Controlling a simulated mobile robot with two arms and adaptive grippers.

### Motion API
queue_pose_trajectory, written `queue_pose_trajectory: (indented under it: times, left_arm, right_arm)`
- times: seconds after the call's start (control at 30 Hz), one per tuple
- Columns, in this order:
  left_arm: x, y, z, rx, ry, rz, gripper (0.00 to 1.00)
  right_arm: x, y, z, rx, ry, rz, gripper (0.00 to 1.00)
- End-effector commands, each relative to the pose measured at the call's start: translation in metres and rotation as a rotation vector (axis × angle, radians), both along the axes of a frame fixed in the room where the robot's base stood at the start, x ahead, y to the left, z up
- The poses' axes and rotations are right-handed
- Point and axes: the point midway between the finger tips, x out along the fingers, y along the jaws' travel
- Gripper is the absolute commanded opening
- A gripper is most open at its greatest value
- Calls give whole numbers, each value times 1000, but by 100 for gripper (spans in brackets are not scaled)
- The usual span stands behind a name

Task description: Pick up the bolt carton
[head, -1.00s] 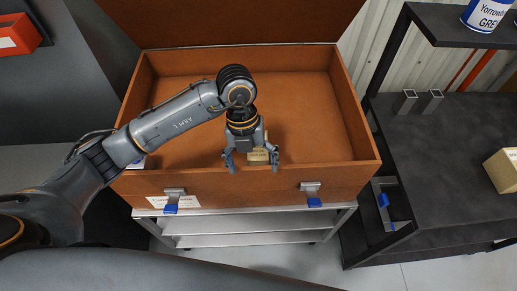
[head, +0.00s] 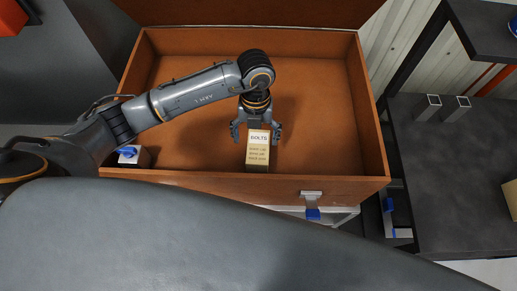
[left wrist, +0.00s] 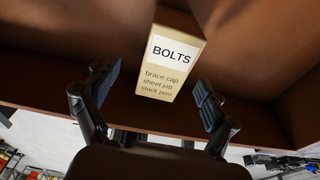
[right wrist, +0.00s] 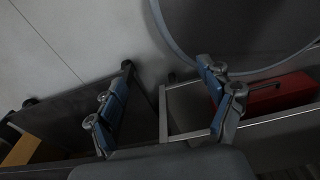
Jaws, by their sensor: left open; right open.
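The bolt carton (head: 258,153) is a tan upright box with a white label reading BOLTS. It stands inside the brown open chest, close to its front wall. My left gripper (head: 257,135) is open, with its fingers on either side of the carton's top in the head view. In the left wrist view the carton (left wrist: 171,62) shows between and beyond the open fingertips (left wrist: 158,88), with gaps on both sides. Its lower part is partly hidden in the head view. My right gripper (right wrist: 165,90) is open and empty, away from the chest.
The chest (head: 372,120) has raised walls around a mostly bare floor. A small white and blue item (head: 130,154) sits in its front left corner. A dark bench (head: 450,170) with metal tube pieces (head: 428,107) stands at the right. A red item (right wrist: 280,92) shows in the right wrist view.

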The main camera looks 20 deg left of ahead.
Motion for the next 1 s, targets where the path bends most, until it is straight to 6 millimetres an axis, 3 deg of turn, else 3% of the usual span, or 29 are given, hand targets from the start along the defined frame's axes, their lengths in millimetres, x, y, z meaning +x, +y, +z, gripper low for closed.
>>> queue_pose_trajectory:
  times: [0.17, 0.37, 0.6, 0.9, 1.0]
  left_arm:
    - [-3, -1, -21, 0, 1, 0, 85]
    - [-8, -5, -34, -1, 4, -1, 85]
    - [-15, -11, -68, 0, 1, 0, 85]
    - [-15, -11, -75, -1, -1, -1, 85]
    - [-15, -11, -75, -1, -1, -1, 67]
  right_arm:
    - [-11, -1, 4, -2, 17, 0, 81]
    - [4, 0, 15, 0, -4, 0, 81]
    - [15, 2, 28, 4, -23, -1, 81]
    - [5, 3, 27, 4, -7, -1, 81]
    - [4, 3, 27, 4, -6, -1, 81]
